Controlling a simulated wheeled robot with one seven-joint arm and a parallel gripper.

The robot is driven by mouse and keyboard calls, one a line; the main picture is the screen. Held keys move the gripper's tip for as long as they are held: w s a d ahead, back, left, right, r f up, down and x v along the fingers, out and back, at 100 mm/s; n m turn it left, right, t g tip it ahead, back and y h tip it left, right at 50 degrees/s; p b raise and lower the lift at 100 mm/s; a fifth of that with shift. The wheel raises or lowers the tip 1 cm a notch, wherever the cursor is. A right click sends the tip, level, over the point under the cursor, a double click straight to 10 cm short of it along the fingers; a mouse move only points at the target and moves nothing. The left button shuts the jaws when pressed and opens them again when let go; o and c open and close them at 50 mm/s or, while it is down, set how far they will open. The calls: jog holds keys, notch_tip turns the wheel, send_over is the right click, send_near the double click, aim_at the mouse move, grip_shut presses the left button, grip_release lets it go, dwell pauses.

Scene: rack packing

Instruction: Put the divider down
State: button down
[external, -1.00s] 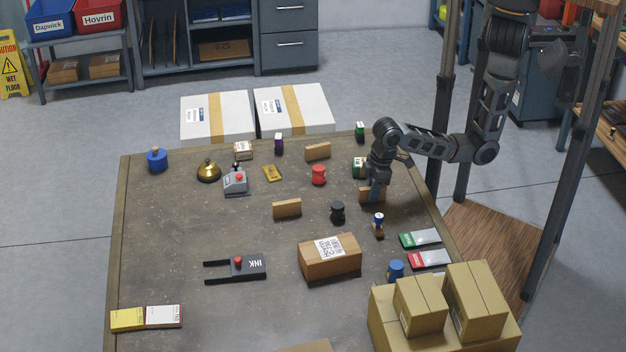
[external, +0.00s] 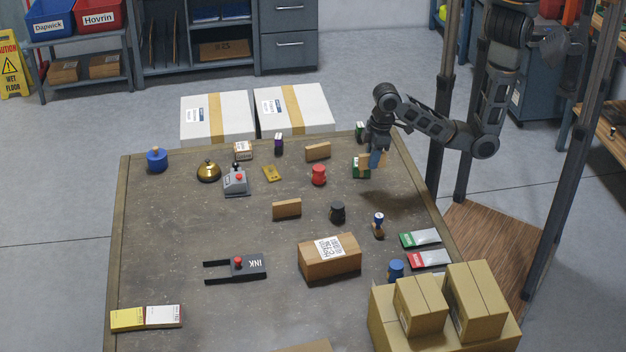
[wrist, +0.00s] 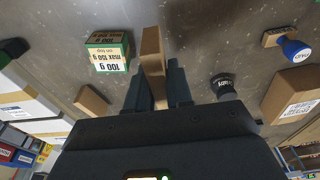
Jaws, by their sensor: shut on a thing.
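My gripper (external: 375,160) is shut on a brown wooden divider (external: 366,158) and holds it above the right back part of the table (external: 190,240). In the wrist view the divider (wrist: 152,55) stands up between my two fingers (wrist: 157,85). A green and cream box (external: 360,170) is just below and behind the divider in the external view. In the wrist view this box (wrist: 108,52) is to the left of the divider, apart from it. Two other dividers stand on the table, one at the back (external: 318,151) and one in the middle (external: 287,209).
A red stamp (external: 318,174) and a black stamp (external: 338,212) stand left of and in front of my gripper. A carton (external: 329,258) lies near the front.

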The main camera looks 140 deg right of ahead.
jog(key=s+d+r+p, duration=0.2)
jog(key=s+d+r, duration=0.1)
jog(key=s, duration=0.2)
jog(key=w+a+r+n+y, duration=0.15)
jog(key=w+n, duration=0.25)
jog(key=w, duration=0.7)
jog(key=w+r+n, duration=0.3)
jog(key=w+n, duration=0.2)
jog(key=w, duration=0.5)
jog(key=w+a+r+n, duration=0.15)
jog(key=w+n, duration=0.25)
jog(key=w, duration=0.7)
jog(key=b, duration=0.2)
send_over(330, 250)
jog(key=shift+y, duration=0.25)
jog(key=f, duration=0.5)
jog(key=shift+s+d+f, duration=0.3)
jog(key=shift+s+f, duration=0.05)
jog(key=shift+a+f, duration=0.1)
jog(key=shift+f, duration=2)
jog(key=shift+f, duration=0.1)
